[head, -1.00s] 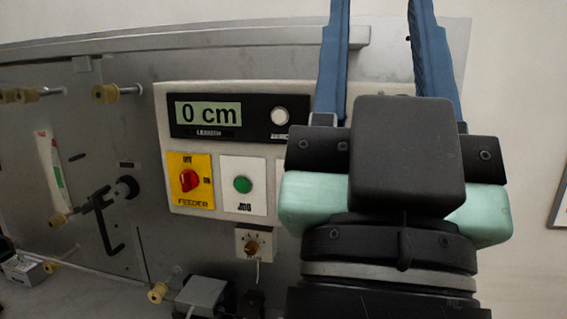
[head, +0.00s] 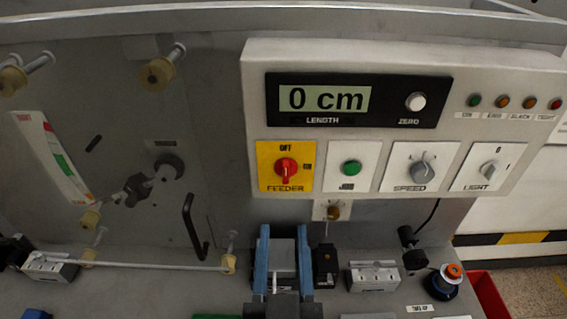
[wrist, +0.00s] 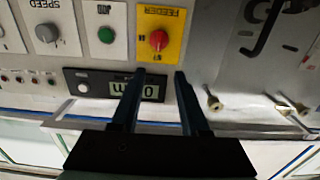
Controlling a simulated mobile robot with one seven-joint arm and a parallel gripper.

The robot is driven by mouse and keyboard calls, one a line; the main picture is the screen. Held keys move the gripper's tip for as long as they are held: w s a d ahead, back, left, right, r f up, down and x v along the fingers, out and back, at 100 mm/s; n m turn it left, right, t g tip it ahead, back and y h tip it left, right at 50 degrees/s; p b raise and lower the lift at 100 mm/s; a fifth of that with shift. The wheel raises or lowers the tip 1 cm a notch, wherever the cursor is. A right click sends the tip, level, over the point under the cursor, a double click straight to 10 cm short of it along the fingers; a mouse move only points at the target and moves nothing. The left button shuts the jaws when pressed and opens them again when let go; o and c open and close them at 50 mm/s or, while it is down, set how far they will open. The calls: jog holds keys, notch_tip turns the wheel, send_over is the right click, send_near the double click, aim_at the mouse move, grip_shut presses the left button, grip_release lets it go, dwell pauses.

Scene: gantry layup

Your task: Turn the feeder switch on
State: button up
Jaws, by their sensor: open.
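The feeder switch (head: 286,170) is a red rotary knob on a yellow plate (head: 265,182) marked OFF at the top, with a small mark at its right. Its exact pointer direction is hard to read. In the wrist view the switch (wrist: 158,40) appears upside down, just beyond the fingertips. My gripper (head: 283,236) is open and empty, its two blue fingers pointing up below the control panel in the head view. In the wrist view my gripper (wrist: 160,74) has a clear gap between its fingers, apart from the knob.
The panel also holds a length display (head: 325,99) reading 0 cm, a white zero button (head: 415,102), a green jog button (head: 351,168), a speed knob (head: 422,172) and a light switch (head: 490,170). A small keyed box (head: 333,212) hangs below.

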aim_at(286, 169)
jog(key=w+p, duration=0.1)
jog(key=w, duration=1)
jog(key=shift+w+d+r+p, duration=0.1)
jog(key=shift+w+d+p, duration=0.1)
jog(key=shift+p, duration=0.15)
jog(key=shift+w, duration=0.65)
grip_shut()
